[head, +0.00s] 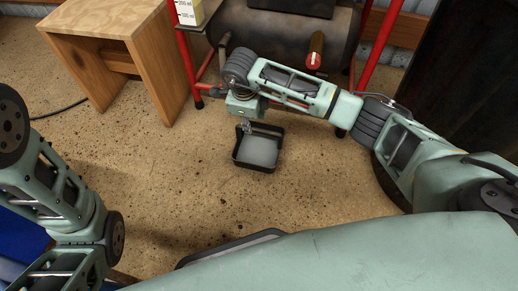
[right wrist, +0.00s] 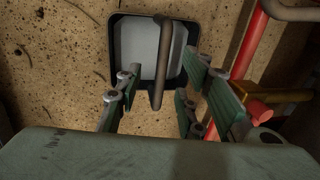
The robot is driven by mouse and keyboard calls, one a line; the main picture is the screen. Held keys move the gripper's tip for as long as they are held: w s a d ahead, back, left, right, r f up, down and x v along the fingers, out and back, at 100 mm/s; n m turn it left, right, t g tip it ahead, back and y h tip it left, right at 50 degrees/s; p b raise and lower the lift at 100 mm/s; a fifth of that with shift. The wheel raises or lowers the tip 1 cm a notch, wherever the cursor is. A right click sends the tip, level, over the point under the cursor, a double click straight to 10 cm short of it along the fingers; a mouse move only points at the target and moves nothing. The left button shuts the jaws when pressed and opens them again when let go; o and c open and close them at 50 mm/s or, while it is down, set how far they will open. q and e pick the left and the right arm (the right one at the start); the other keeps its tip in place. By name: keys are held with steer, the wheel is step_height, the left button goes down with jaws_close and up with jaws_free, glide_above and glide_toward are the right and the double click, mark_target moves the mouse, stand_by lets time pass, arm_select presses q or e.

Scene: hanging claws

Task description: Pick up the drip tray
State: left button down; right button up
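The drip tray (head: 239,155) is a shallow square pan with a black rim and a grey inside, lying on the speckled floor. My right gripper (head: 246,127) is over its far left side in the head view. In the right wrist view the tray (right wrist: 138,50) lies past the fingers. The right gripper (right wrist: 160,95) is open there, its two fingers well apart. A dark bar (right wrist: 161,65) stands out between the fingers across the tray; I cannot tell whether it belongs to the tray. My left arm shows at the left, but its gripper is out of view.
A wooden stool (head: 110,40) stands at the back left. A red frame (head: 187,60) with a dark tank (head: 280,35) stands behind the tray. A red pipe (right wrist: 248,40) rises right of the tray in the wrist view. The floor left of and in front of the tray is clear.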

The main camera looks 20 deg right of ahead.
steer(key=f+b, duration=0.1)
steer(key=f, duration=0.1)
steer(key=f+b, duration=0.1)
steer(key=b, duration=0.1)
steer(key=w+d+f+b, duration=0.1)
steer(key=f+b, duration=0.1)
steer(key=shift+w+f, duration=0.1)
steer(key=shift+f, duration=0.2)
steer(key=shift+r, duration=0.15)
steer(key=shift+c, duration=0.2)
jaws_close()
